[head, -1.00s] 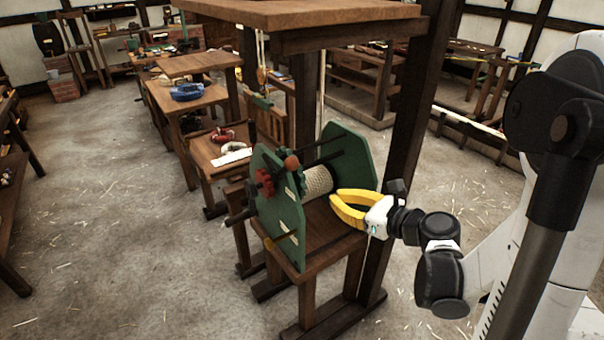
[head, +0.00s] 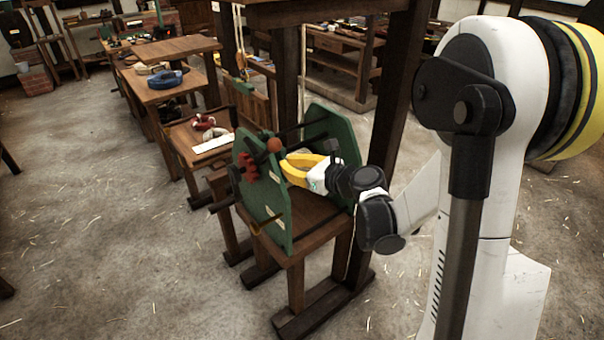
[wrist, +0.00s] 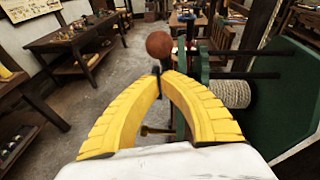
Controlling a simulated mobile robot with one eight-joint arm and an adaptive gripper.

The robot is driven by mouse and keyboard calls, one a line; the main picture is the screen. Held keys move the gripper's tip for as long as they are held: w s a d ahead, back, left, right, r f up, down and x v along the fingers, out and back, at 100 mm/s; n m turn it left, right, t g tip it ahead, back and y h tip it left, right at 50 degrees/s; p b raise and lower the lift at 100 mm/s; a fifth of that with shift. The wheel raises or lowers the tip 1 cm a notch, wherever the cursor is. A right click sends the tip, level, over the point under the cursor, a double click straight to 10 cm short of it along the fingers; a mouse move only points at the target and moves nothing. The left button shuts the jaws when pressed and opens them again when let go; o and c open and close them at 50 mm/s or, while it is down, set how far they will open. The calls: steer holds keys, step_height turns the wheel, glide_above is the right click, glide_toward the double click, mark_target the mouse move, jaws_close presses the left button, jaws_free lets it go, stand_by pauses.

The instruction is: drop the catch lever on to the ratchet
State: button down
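The winch has two green side plates (head: 262,205) on a wooden stand. A lever with a round brown knob (head: 274,145) rises at the top of the near plate; the knob also shows in the wrist view (wrist: 159,45), just beyond my fingertips. A red toothed part (head: 248,168) sits beside that plate; whether the lever touches it I cannot tell. My gripper (head: 284,163) is between the plates, its yellow fingers brought together at the tips, just right of and below the knob. In the wrist view a dark stem shows close by the fingertips (wrist: 164,76); I see no clear grip on it.
A pale rope drum (wrist: 230,93) lies between the plates, right of my fingers. Dark rods (wrist: 235,75) cross there. A wooden post (head: 391,90) stands behind the winch. Benches (head: 165,85) run back at the left; the floor left of the winch is clear.

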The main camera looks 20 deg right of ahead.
steer(key=shift+w+a+r, duration=0.4)
steer(key=shift+w+r, duration=0.1)
steer(key=shift+w, duration=0.15)
steer(key=shift+r, duration=0.1)
steer(key=shift+w+a+r+p, duration=0.15)
steer(key=shift+r+p, duration=0.2)
steer(key=shift+p, duration=0.25)
steer(key=shift+w+r, duration=0.1)
